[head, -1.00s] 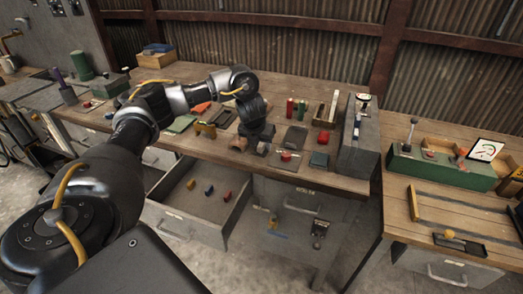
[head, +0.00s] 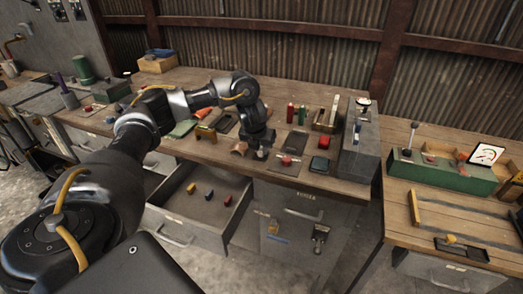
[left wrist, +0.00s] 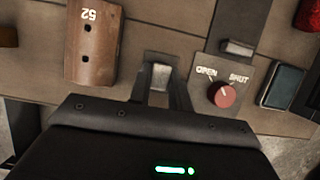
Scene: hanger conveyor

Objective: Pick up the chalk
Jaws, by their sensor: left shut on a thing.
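In the left wrist view, a small pale grey piece (left wrist: 160,76) sits between my left gripper's fingers (left wrist: 161,88). It may be the chalk, but I cannot tell for sure. The fingers are shut on it. In the head view my left gripper (head: 262,153) is low at the bench's front edge, between a brown wooden block (head: 239,148) and a plate with a red knob (head: 286,161). The fingers hide most of the held piece there. My right gripper is not in view.
The knob (left wrist: 223,95) is marked OPEN and SHUT and is close to my fingers in the wrist view. A small dark box (head: 319,165) is to its right. An open drawer (head: 200,205) with several small coloured pieces juts out below the bench. A grey block (head: 359,140) stands at the bench's right end.

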